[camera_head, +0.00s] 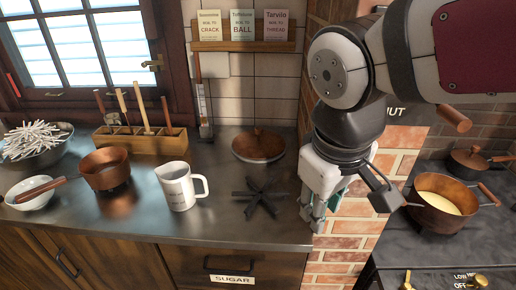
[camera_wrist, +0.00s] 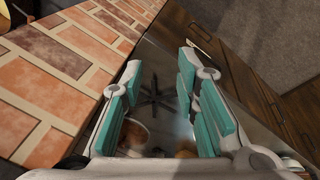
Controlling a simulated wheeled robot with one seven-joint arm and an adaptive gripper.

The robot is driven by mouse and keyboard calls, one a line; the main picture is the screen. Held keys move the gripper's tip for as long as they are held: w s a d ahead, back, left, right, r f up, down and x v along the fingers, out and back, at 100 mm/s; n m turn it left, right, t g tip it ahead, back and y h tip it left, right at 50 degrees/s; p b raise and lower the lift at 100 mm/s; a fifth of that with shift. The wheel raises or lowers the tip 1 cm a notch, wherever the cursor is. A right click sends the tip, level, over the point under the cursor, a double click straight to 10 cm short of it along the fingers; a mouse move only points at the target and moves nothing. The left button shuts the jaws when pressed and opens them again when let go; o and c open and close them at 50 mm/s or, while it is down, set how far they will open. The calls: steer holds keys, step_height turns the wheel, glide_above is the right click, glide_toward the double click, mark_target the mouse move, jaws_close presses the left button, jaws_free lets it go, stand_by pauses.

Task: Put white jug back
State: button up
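The white jug (camera_head: 180,188) stands upright on the metal counter, with its handle to the right and dark print on its side. My gripper (camera_head: 315,218) points down by the counter's right end, right of the jug and apart from it. The dark star-shaped trivet (camera_head: 261,197) lies between them, empty. In the wrist view my gripper (camera_wrist: 162,100) has its teal-padded fingers wide apart and nothing held between them. The trivet also shows in the wrist view (camera_wrist: 154,97), beyond the fingers. I cannot make out the jug for sure there.
A copper saucepan (camera_head: 105,170), a white bowl (camera_head: 30,194) and a bowl of white sticks (camera_head: 36,142) are left of the jug. A wooden utensil box (camera_head: 140,141) and round lid (camera_head: 258,146) stand behind. The brick wall (camera_head: 345,240) and stove pot (camera_head: 440,207) are right.

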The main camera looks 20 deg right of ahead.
steer(key=s+r+m+t, duration=0.1)
steer(key=s+a+r+m+t+y, duration=0.1)
steer(key=shift+s+a+m+y, duration=0.2)
steer(key=shift+m+y, duration=0.1)
steer(key=shift+r, duration=0.2)
